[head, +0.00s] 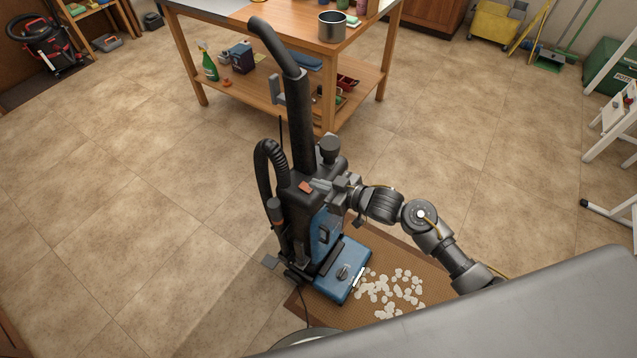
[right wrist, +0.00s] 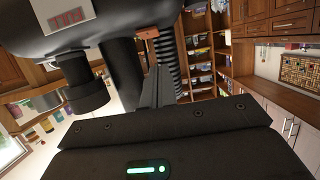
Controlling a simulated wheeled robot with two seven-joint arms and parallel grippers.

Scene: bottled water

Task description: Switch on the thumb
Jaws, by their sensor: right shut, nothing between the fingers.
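An upright vacuum cleaner (head: 326,229), black and blue, stands on the brown mat (head: 408,260). A small orange-red switch (head: 305,187) sits on its upper body; an orange piece (right wrist: 148,33) also shows in the right wrist view. My right gripper (head: 320,185) is shut and empty, its tips close to the switch. In the right wrist view the closed fingers (right wrist: 156,88) point at the orange piece; I cannot tell whether they touch it. Nothing plainly called a thumb shows. My left gripper is out of view.
White scraps (head: 390,291) lie on the mat beside the vacuum's blue head. A wooden workbench (head: 290,20) with a metal pot (head: 332,27) stands behind. A white stepladder (head: 612,130) is at the right. The tiled floor at the left is clear.

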